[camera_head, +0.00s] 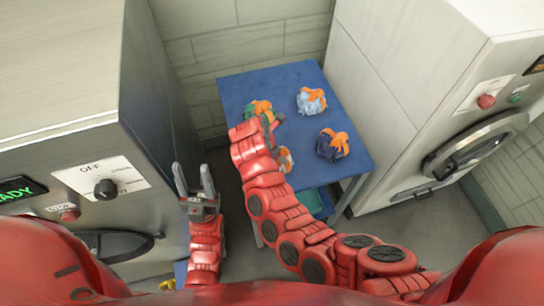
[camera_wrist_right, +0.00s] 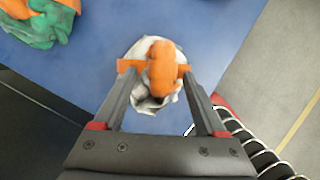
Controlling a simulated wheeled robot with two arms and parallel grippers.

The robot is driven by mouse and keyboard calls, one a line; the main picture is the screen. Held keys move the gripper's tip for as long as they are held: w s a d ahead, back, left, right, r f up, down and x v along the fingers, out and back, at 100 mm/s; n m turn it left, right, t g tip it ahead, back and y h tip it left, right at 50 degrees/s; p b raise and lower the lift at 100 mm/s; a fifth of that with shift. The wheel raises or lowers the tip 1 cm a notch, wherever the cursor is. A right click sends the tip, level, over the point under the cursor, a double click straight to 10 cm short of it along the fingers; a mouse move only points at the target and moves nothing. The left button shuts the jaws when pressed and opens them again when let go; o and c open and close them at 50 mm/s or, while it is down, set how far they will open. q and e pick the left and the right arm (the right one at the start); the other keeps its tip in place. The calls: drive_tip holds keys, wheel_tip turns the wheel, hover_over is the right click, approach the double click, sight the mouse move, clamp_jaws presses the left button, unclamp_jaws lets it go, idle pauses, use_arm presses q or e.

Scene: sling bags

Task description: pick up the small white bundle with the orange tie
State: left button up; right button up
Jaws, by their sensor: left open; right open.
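The small white bundle with the orange tie (camera_wrist_right: 147,101) lies on the blue table in the right wrist view. In the head view the white bundle (camera_head: 286,161) shows only in part beside my right arm, which hides the rest. My right gripper (camera_wrist_right: 157,76) is open, with one finger on each side of the bundle in the picture. I cannot tell whether the fingers touch it or are still above it. In the head view the right gripper is mostly hidden by its arm. My left gripper (camera_head: 194,187) is open and empty, left of the table.
The blue table (camera_head: 235,90) also holds a green bundle (camera_head: 258,108), a light blue bundle (camera_head: 305,105) and a dark navy bundle (camera_head: 326,149), all with orange. Machines stand left (camera_head: 150,110) and right (camera_head: 400,80) of the table. A tiled wall is behind.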

drive_tip(key=shift+s+d+r, duration=0.1)
drive_tip(key=shift+s+r, duration=0.05)
drive_tip(key=shift+s, duration=0.1)
drive_tip(key=shift+c, duration=0.5)
drive_tip(key=c, duration=0.7)
clamp_jaws()
